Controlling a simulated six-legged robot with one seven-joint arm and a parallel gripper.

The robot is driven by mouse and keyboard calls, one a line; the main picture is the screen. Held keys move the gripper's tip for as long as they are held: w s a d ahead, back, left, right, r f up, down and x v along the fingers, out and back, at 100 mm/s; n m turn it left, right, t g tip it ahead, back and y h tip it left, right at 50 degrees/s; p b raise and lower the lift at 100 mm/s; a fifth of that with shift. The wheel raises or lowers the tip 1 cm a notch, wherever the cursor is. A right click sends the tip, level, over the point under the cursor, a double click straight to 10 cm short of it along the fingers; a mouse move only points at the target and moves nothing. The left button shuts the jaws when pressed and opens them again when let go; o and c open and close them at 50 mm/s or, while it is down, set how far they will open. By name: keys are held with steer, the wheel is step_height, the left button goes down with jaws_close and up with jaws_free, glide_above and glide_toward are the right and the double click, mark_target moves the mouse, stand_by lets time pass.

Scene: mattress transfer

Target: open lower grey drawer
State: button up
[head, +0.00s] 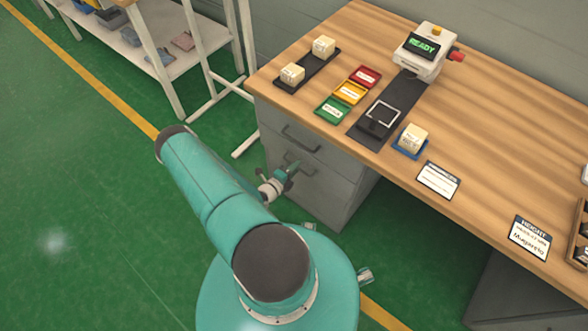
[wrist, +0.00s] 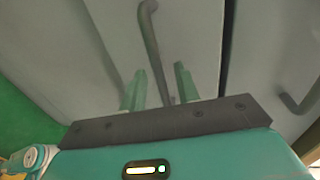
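The lower grey drawer (head: 325,192) is under the left end of the workbench and looks shut. In the wrist view its grey front (wrist: 85,45) fills the left and middle, with a dark bar handle (wrist: 152,45) running down it. My gripper (head: 294,166) is at this drawer front, by the handle. In the wrist view my gripper (wrist: 160,78) is open, with one finger on each side of the handle's line. Whether the fingertips reach around the bar or touch it I cannot tell. The handle's near end is partly hidden behind the gripper body.
The upper drawer handle (head: 300,139) is just above; it also shows at right in the wrist view (wrist: 298,103). The wooden benchtop (head: 500,110) overhangs the drawers and carries trays and a device. A white shelf rack (head: 160,60) stands left. Green floor (head: 80,190) is clear at left.

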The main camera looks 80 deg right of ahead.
steer(key=shift+c, duration=0.4)
jaws_close()
steer(key=f+v, duration=0.3)
steer(key=v, duration=1.1)
steer(key=w+a+f+v, duration=0.1)
steer(key=f+v, duration=0.2)
steer(key=v, duration=1.1)
steer(key=shift+a, duration=0.25)
steer(key=shift+w+r, duration=0.15)
steer(key=shift+o, duration=0.4)
jaws_free()
steer(key=shift+a, duration=0.1)
